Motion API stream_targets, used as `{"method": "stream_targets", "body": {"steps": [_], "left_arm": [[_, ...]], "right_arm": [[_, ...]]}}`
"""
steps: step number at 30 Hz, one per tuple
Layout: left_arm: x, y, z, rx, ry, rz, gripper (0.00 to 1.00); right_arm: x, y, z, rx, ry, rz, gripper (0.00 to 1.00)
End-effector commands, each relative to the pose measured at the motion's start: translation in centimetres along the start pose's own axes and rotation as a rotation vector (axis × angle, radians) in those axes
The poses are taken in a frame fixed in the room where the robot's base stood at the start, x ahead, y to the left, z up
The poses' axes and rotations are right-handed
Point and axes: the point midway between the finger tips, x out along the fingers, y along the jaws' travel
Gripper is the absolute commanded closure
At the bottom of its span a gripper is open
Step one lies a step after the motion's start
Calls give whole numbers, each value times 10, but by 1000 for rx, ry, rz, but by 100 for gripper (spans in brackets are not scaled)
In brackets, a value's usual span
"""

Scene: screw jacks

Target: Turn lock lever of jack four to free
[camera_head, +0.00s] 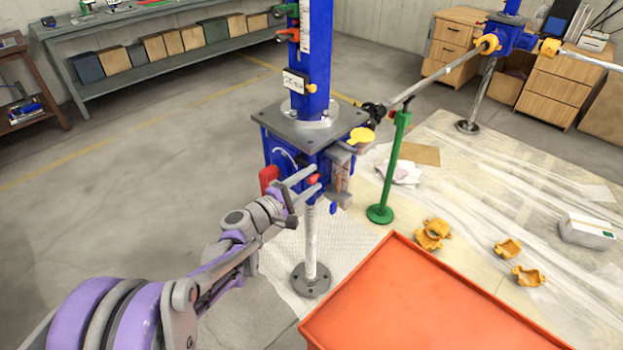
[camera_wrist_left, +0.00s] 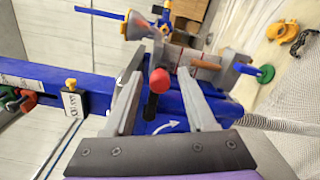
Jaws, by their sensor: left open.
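The near screw jack (camera_head: 292,150) is a blue gearbox under a grey top plate, with a blue column above and a steel post below. A lever with a red knob (camera_head: 313,180) is on the jack's front; its black shaft and red end (camera_wrist_left: 159,80) show in the wrist view. My left gripper (camera_head: 317,178) is open, with one finger on each side of this lever in the wrist view (camera_wrist_left: 160,74). I cannot tell whether either finger touches it. A small label (camera_head: 295,81) on the column is too blurred to read. My right gripper is out of view.
An orange-red table top (camera_head: 425,305) lies in front at right. A green stand (camera_head: 390,170) supports the shaft running to another blue jack (camera_head: 508,37). Yellow clamp parts (camera_head: 433,232) lie on the sheeted floor. The floor at left is clear.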

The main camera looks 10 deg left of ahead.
Motion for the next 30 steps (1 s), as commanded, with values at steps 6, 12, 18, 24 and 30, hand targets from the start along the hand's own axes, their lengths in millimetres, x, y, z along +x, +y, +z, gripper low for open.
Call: {"method": "stream_targets", "body": {"steps": [6, 12, 18, 24, 30], "left_arm": [[7, 0, 0, 0, 0, 0, 44], [6, 0, 0, 0, 0, 0, 51], [6, 0, 0, 0, 0, 0, 87], [6, 0, 0, 0, 0, 0, 100], [6, 0, 0, 0, 0, 0, 100]], "right_arm": [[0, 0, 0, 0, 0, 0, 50], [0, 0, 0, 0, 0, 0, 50], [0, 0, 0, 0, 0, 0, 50], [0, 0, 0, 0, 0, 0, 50], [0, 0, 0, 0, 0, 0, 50]]}}
